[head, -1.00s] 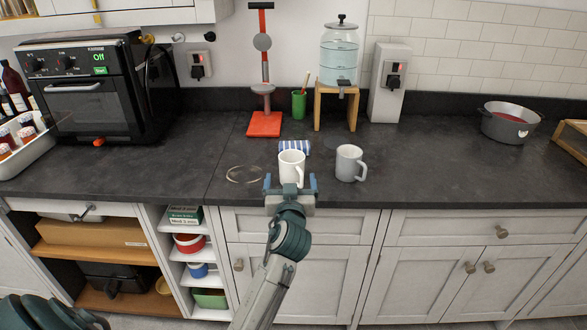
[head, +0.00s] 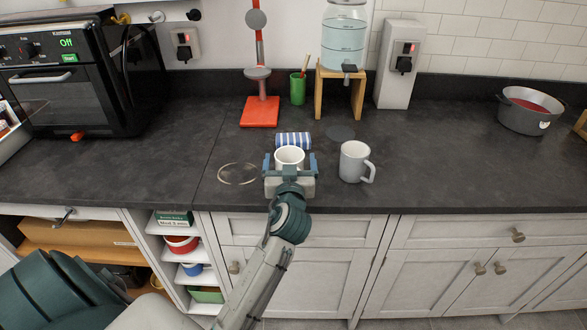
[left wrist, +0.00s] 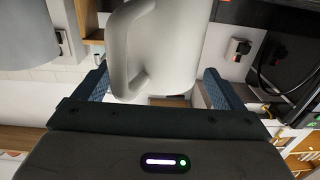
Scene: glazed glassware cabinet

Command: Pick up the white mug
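The white mug (head: 289,155) stands on the dark worktop, just in front of a blue-and-white striped roll. My left gripper (head: 290,163) is open, with one finger on each side of the mug. In the left wrist view the mug (left wrist: 170,45) is between the fingers, its handle towards the camera, with a visible gap to the right finger. The gripper hides the lower part of the mug in the head view. A second, similar pale mug (head: 354,161) stands to the right, handle facing right. My right gripper is not in view.
The striped roll (head: 293,140) lies close behind the mug. A red-based stand (head: 260,112), a green cup (head: 297,90) and a wooden stand (head: 319,100) are further back.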

